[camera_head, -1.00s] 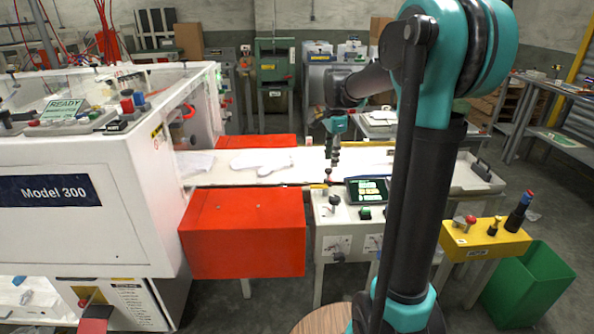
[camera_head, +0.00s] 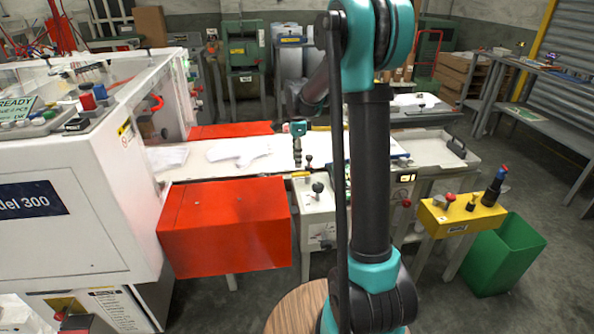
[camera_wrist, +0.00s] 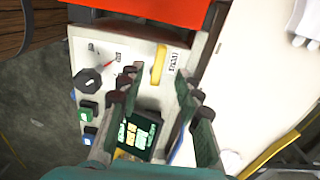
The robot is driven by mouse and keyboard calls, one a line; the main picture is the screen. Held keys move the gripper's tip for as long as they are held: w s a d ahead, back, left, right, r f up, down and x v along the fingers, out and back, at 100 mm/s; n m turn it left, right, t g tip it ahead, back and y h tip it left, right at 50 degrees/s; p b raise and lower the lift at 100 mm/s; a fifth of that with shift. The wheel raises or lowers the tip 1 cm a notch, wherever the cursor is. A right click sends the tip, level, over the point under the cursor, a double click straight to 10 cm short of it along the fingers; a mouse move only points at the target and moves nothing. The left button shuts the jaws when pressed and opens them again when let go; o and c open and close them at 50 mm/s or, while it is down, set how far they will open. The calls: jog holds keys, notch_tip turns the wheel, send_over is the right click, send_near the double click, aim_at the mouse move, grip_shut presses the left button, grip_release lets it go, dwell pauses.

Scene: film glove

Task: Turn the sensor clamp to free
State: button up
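A pale control panel (camera_head: 314,208) stands beside the red-orange box. The lever looks like the sensor clamp, but the label is too small to read. My gripper (camera_head: 297,163) points down over the back edge of the panel. In the wrist view my gripper (camera_wrist: 158,88) has its two fingers apart with nothing between them. The lever lies just beyond the fingertips; contact cannot be seen.
A lit screen (camera_wrist: 138,133) and green buttons (camera_wrist: 88,112) sit on the same panel, near the fingers. The red-orange box (camera_head: 225,225) is at its left. White gloves (camera_head: 240,149) lie on the white table (camera_head: 215,168) behind. A yellow button box (camera_head: 462,217) stands right.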

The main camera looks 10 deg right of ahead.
aim_at(297, 173)
notch_tip(297, 173, down, 6)
jog(key=shift+r, duration=0.15)
dwell(0.3)
grip_shut()
